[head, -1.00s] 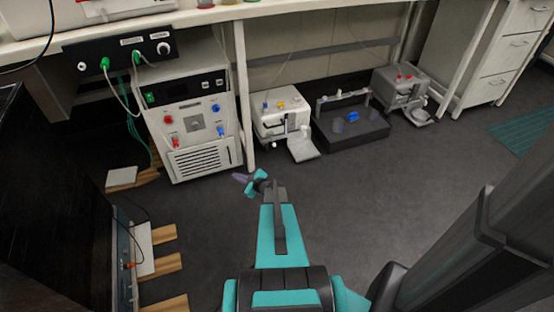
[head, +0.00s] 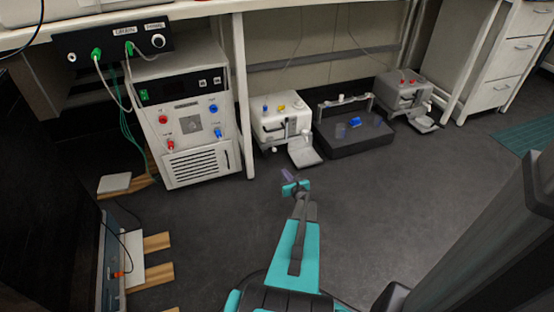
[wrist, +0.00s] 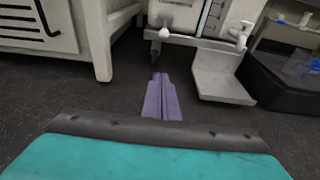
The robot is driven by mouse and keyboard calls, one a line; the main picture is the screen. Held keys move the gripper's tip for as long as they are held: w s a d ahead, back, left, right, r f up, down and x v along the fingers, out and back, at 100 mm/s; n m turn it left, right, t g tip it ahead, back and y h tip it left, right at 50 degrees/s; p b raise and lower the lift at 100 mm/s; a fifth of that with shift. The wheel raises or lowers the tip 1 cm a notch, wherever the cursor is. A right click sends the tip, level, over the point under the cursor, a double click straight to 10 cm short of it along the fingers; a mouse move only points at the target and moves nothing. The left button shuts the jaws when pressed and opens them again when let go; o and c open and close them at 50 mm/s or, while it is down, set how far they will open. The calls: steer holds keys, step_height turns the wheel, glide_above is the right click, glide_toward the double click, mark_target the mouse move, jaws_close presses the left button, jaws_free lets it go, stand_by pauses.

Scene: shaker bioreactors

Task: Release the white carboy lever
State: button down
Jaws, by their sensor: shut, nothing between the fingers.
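The white carboy (head: 268,128) stands on the floor under the bench, with blue and yellow caps on top and a tilted grey plate (head: 304,152) at its front. In the wrist view the carboy (wrist: 212,12) is at the top, with the grey plate (wrist: 218,78) at right. A white round-ended knob (wrist: 163,33) and a white lever-like part (wrist: 241,38) show on its front; I cannot tell which is the release lever. My gripper (head: 287,174) is on the near side of the carboy, apart from it. Its purple fingers (wrist: 158,78) are shut and empty.
A white bench leg (head: 243,100) and a control unit (head: 185,125) stand left of the carboy. A black tray (head: 352,140) holding blue parts and a grey carboy (head: 402,92) stand to the right. The dark floor (head: 400,190) in front is clear.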

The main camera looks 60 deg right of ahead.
steer(key=shift+d, duration=0.1)
steer(key=b+x, duration=0.3)
steer(key=x, duration=0.7)
steer(key=r, duration=0.1)
steer(key=w+r+b, duration=0.1)
steer(key=r, duration=0.1)
steer(key=shift+w+d+r, duration=0.25)
steer(key=shift+d+r, duration=0.15)
stand_by(0.5)
